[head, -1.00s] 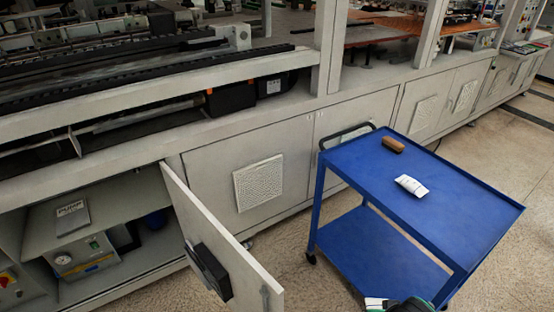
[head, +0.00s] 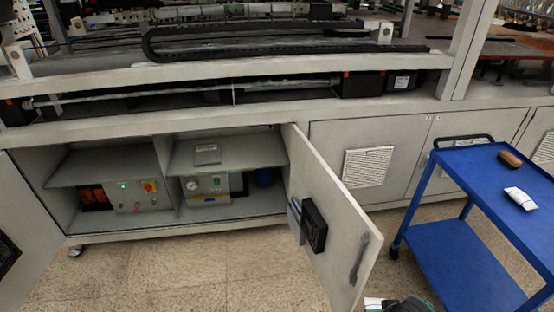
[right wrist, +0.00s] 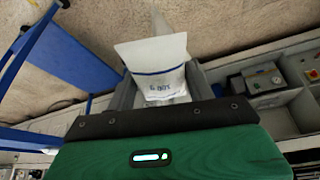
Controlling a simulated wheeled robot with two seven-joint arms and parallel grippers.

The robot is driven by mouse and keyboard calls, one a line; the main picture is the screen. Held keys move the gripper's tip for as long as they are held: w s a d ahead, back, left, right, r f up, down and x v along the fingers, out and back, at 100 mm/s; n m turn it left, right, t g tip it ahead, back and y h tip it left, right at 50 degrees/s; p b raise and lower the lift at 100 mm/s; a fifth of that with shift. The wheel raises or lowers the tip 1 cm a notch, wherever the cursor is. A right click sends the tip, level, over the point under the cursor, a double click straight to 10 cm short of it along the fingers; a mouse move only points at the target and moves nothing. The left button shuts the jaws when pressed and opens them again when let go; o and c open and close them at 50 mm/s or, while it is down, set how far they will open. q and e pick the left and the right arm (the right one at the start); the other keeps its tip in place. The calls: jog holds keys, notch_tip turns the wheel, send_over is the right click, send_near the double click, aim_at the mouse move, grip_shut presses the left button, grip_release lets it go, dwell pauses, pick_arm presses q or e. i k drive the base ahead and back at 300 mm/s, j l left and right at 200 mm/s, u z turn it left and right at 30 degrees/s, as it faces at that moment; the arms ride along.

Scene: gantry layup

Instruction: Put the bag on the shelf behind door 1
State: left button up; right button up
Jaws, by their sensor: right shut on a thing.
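A white bag (right wrist: 160,72) with a blue line and blue print is in my right gripper (right wrist: 163,92), which is shut on it in the right wrist view. In the head view a small white part of the bag (head: 374,303) and the top of my right gripper show at the bottom edge, in front of the open right-hand door. The cabinet stands open, with a left shelf (head: 105,166) and a right shelf (head: 225,152) on either side of a divider. The right-hand door (head: 335,200) and left-hand door (head: 32,215) both stand open. I cannot read a door number. My left gripper is out of view.
A grey labelled item (head: 207,154) lies on the right shelf. Equipment boxes stand below both shelves. The blue cart (head: 465,255) at right carries a brown object (head: 510,158) and a white packet (head: 521,198). The floor (head: 190,275) between the doors is clear.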

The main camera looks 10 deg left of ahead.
aim_at(125, 170)
jog(key=i+j+u, duration=0.15)
jog(key=j+u, duration=0.2)
jog(key=i+j+u, duration=0.2)
jog(key=u, duration=0.15)
jog(key=i+j+u, duration=0.2)
jog(key=u, duration=0.15)
jog(key=i+j, duration=0.3)
jog(key=i, duration=0.2)
jog(key=i+j, duration=0.3)
jog(key=i, duration=0.15)
jog(key=i+j, duration=0.25)
jog(key=i, duration=0.25)
jog(key=i+j, duration=0.3)
jog(key=i, duration=0.2)
jog(key=i+j, duration=0.3)
jog(key=i, duration=0.6)
